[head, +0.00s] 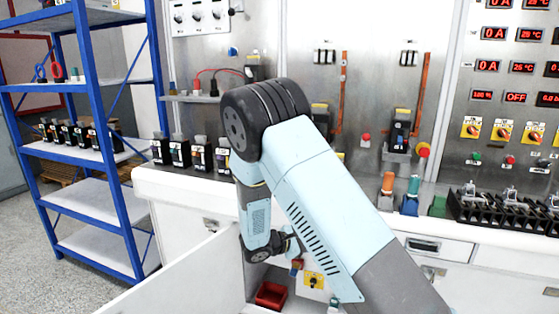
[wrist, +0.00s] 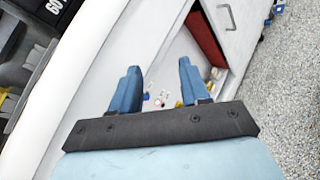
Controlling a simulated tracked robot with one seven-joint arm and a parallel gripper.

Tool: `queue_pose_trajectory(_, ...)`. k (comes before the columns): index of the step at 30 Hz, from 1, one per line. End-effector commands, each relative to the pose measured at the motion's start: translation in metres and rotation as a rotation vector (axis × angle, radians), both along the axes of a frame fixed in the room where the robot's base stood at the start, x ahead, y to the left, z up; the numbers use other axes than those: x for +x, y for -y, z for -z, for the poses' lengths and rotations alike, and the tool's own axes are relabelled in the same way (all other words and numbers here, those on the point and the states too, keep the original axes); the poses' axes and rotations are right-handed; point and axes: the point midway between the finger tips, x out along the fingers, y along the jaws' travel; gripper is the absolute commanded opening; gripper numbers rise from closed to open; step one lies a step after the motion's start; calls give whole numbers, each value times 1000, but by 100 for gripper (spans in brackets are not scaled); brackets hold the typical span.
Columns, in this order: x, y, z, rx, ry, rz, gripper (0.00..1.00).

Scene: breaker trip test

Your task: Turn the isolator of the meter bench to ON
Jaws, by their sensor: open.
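A small yellow switch plate with a dark knob (head: 314,281) shows low inside the open cupboard of the bench; it looks like an isolator, but its label and setting are too small to read. My gripper (wrist: 158,66) is open and empty in the wrist view, its two blue fingers apart and pointing toward the cupboard opening. A small yellow patch (wrist: 178,104) shows beyond and between the fingers, perhaps the same plate. In the head view my arm bends down over the bench front, and the gripper is partly hidden near the cupboard opening, above and left of the plate.
A red bin (head: 270,295) sits in the cupboard, left of the plate. The open white door (head: 175,272) stands at the left. More yellow-plated rotary switches (head: 503,131) are on the right wall panel. A blue shelf rack (head: 100,165) stands at far left.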

Motion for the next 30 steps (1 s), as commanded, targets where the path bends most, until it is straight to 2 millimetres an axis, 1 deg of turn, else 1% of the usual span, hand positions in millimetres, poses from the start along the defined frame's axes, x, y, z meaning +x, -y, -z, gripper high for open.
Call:
queue_pose_trajectory(1, -3, 10, -14, 40, 12, 43, 46)
queue_pose_trajectory(3, -10, 23, -30, 91, 23, 100, 46)
queue_pose_trajectory(8, -28, 49, -63, 215, 52, 224, 46)
queue_pose_trajectory(15, -61, 83, -108, 402, 103, 397, 46)
queue_pose_trajectory(21, -91, 106, -143, 559, 154, 528, 46)
queue_pose_trajectory(30, -142, 130, -190, 800, 243, 696, 46)
